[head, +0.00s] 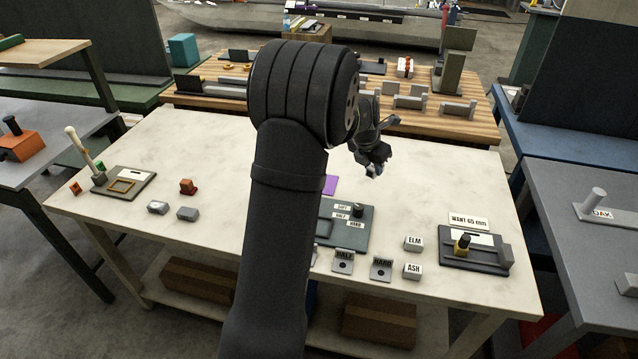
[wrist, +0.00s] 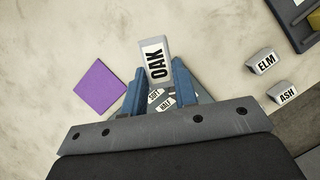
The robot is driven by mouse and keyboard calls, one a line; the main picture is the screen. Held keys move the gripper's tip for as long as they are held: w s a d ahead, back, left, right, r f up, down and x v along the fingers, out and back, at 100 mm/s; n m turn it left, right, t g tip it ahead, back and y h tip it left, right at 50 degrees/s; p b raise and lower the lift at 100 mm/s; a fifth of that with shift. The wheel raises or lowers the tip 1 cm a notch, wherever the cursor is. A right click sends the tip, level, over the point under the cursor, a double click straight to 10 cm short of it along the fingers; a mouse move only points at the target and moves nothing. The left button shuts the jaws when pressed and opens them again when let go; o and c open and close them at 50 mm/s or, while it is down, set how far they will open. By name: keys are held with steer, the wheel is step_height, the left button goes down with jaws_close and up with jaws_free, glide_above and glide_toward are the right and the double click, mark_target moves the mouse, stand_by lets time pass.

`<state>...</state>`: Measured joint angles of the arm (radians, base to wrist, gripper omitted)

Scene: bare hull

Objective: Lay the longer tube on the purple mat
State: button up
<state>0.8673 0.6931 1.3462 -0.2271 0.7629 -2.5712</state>
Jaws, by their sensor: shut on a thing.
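My gripper (wrist: 158,84) is shut on a grey block labelled OAK (wrist: 153,46), which sits between the blue fingers in the wrist view. In the head view my gripper (head: 374,168) is above the white table, right of my arm; the block is hard to make out there. The purple mat (wrist: 100,88) lies bare on the table, left of the fingers in the wrist view. In the head view only a sliver of the mat (head: 330,185) shows beside my arm. I cannot pick out a longer tube for certain in either view.
Blocks labelled ELM (head: 413,243) and ASH (head: 412,271) stand at the right. A dark label board (head: 350,239) lies below the mat. Small grey blocks (head: 187,213) lie at the left.

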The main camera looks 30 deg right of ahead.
steer(key=shift+n+t, duration=0.3)
steer(key=shift+n, duration=0.4)
steer(key=w+a+f, duration=0.2)
steer(key=w, duration=0.2)
steer(key=w+a+f, duration=0.2)
steer(key=w+f, duration=0.1)
steer(key=w, duration=0.2)
steer(key=w+a+f, duration=0.2)
steer(key=w+a, duration=0.1)
steer(key=w, duration=0.2)
steer(key=shift+f, duration=2.35)
steer(key=shift+f, duration=0.1)
steer(key=o, duration=1)
steer(key=shift+o, duration=0.2)
steer(key=v, duration=1.2)
steer(key=shift+d, duration=0.1)
